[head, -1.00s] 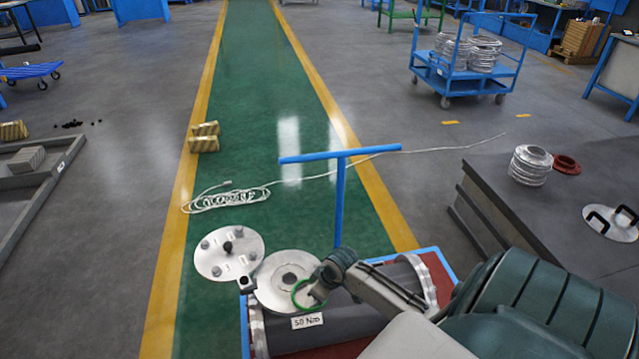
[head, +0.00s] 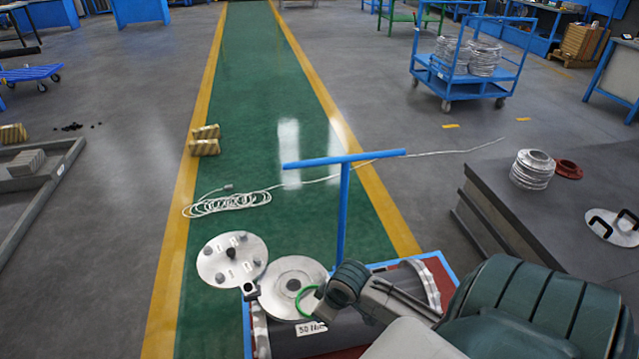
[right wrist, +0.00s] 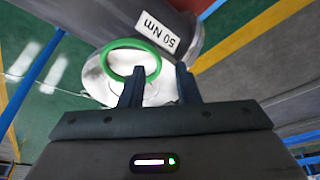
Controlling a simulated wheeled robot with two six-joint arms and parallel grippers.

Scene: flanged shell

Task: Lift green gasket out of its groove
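The green gasket (right wrist: 157,64) is a thin ring in front of the round metal flange (right wrist: 94,84) in the right wrist view. In the head view the gasket (head: 299,302) lies off-centre over the right part of the flange (head: 281,272). My right gripper (right wrist: 161,65) has its fingers apart, one overlapping the ring's opening and one outside it, with the ring's side between them. I cannot tell whether a finger touches the gasket or whether any of it sits in a groove. In the head view my right gripper's fingertips are largely hidden. My left gripper is out of view.
A blue T-handle (head: 344,200) stands behind the flange. A round plate with knobs (head: 220,270) is left of it. A "50 Nm" label (head: 311,328) is on the shell's near side. A dark table (head: 590,190) with metal parts stands at right.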

